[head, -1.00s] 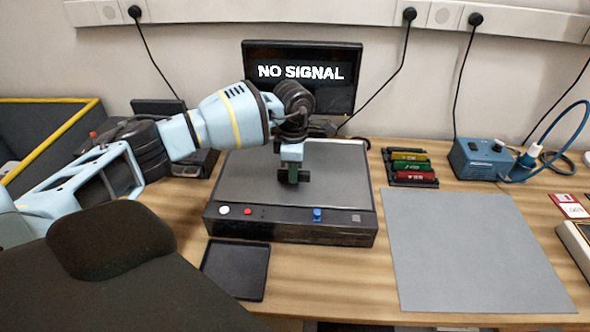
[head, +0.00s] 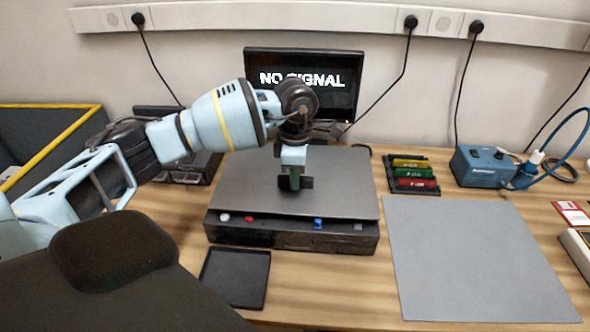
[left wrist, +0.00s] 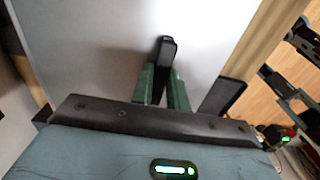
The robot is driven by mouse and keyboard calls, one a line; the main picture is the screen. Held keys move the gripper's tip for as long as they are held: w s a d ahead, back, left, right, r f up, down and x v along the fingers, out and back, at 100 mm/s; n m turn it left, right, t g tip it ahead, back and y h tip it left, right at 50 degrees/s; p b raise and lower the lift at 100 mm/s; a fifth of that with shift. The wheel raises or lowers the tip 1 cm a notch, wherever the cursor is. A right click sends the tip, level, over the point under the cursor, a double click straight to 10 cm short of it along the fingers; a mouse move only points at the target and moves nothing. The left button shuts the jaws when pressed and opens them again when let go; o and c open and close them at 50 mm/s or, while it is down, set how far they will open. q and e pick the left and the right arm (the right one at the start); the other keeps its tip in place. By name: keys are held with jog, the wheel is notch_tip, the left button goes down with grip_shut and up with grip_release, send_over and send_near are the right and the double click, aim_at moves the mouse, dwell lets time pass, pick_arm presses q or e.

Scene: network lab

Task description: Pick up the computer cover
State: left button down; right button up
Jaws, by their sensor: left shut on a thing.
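The computer cover (head: 240,180) is a flat grey panel over the black computer case (head: 290,236) in the middle of the desk. In the left wrist view, the green fingers (left wrist: 164,88) close around the black handle (left wrist: 165,52), with the grey cover (left wrist: 100,40) beneath. My right gripper is not in view.
A monitor (head: 335,95) showing "NO SIGNAL" stands behind the case. A grey mat (head: 475,260) lies clear at the right. A black tray (head: 235,278) lies in front. A rack with coloured modules (head: 412,172) and a blue power unit (head: 485,166) stand at the back right.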

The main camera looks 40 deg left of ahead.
pick_arm(q)
jog(key=s+d+r, duration=0.1)
jog(key=s+d, duration=0.6)
jog(key=s, duration=0.2)
jog(key=shift+s+d, duration=0.3)
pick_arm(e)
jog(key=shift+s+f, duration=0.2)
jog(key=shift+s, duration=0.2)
pick_arm(q)
jog(key=shift+s, duration=0.1)
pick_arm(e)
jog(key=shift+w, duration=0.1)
